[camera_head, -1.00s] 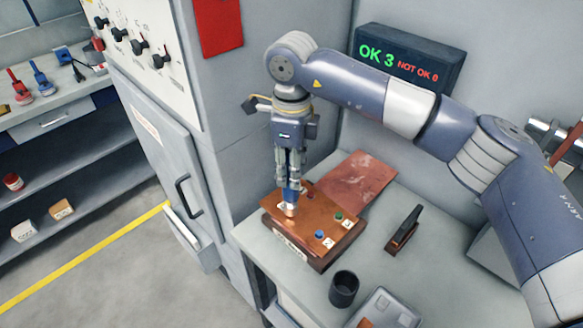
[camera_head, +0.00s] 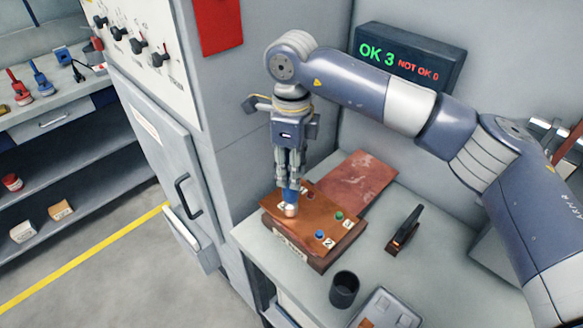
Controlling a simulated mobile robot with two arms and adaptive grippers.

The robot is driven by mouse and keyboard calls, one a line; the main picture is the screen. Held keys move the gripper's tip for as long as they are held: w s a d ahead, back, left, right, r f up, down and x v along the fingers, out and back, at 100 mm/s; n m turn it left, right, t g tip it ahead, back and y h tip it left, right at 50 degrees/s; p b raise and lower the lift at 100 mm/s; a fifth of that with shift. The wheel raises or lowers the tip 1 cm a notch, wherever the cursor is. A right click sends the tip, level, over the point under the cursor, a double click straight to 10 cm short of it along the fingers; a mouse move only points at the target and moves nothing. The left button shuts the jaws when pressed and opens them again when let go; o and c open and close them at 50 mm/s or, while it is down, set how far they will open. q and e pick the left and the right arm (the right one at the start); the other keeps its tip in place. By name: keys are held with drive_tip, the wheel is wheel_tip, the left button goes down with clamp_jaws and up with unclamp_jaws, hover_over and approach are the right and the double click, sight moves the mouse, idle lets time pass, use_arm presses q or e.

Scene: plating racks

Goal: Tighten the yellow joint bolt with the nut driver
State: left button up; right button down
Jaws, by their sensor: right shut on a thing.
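My right gripper (camera_head: 290,180) points straight down and is shut on the nut driver (camera_head: 291,196), which has a blue body and a pale metal lower end. The driver stands upright with its lower end at the copper joint block (camera_head: 340,248), near its left part; I cannot tell whether it is seated on a bolt. A blue bolt (camera_head: 319,233) and a green bolt (camera_head: 338,216) show on the block's right part, each beside a numbered label. I see no yellow bolt; the driver and gripper may cover it. My left gripper is out of view.
A copper plate (camera_head: 362,178) lies behind the block. A black stand (camera_head: 404,230), a dark cup (camera_head: 344,289) and a grey tray (camera_head: 385,309) are on the bench to the right and front. A display (camera_head: 408,62) reads OK 3, NOT OK 0. A grey cabinet (camera_head: 165,150) stands left.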

drive_tip(key=shift+s+f+b, duration=0.1)
drive_tip(key=shift+f+b, duration=0.1)
drive_tip(key=shift+b, duration=0.55)
idle(1.8)
drive_tip(key=shift+r, duration=0.1)
drive_tip(key=shift+r+p, duration=1.45)
drive_tip(key=shift+r, duration=1.65)
drive_tip(key=shift+a, duration=0.1)
